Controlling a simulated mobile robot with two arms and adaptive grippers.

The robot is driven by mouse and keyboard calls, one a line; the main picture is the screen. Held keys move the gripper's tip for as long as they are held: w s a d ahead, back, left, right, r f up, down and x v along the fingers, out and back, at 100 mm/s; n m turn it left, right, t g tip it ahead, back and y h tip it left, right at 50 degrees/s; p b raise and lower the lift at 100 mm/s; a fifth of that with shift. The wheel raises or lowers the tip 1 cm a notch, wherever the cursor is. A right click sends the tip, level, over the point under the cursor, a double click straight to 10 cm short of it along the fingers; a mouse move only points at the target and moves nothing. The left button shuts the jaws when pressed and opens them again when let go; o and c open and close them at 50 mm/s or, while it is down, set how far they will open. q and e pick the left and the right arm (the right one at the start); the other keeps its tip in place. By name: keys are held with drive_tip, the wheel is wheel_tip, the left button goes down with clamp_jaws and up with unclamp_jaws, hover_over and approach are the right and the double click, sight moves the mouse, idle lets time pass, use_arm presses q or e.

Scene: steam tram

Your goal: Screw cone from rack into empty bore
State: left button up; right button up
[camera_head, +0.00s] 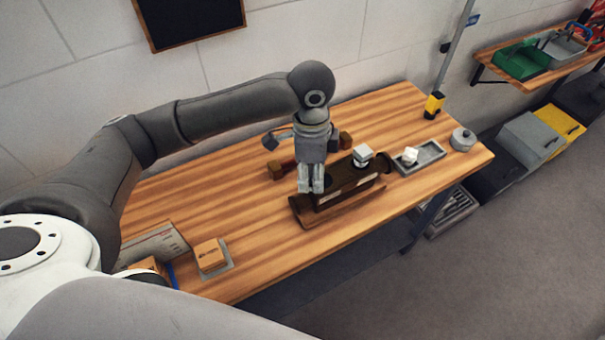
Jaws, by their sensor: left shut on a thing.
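A long dark block (345,188) with pale labels on its front lies on a brown wooden base (345,218) on the workbench. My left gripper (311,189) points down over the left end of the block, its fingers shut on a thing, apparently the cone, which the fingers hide. I cannot tell whether it touches the block, and the bore under the fingers is hidden. A small white piece (410,155) sits in a grey tray (432,152) to the right. My right gripper is not in view.
A round grey lidded pot (462,139) stands at the bench's right end. A wooden box (210,256) sits at the front left. The left middle of the workbench (215,200) is clear.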

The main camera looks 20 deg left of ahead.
use_arm(q)
drive_tip(key=w+d+r+m+p, duration=0.1)
drive_tip(key=w+r+m+p, duration=0.2)
drive_tip(key=w+m+p, duration=0.55)
use_arm(e)
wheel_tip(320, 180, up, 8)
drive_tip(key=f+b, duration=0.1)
drive_tip(key=b, duration=0.1)
use_arm(q)
drive_tip(key=s+f+b, duration=0.1)
drive_tip(key=s+f+m+b, duration=0.1)
drive_tip(key=f+b, duration=0.1)
drive_tip(key=s+f+m+b, duration=0.1)
drive_tip(key=f+b, duration=0.1)
drive_tip(key=shift+f+b, duration=0.3)
drive_tip(key=shift+f, duration=0.9)
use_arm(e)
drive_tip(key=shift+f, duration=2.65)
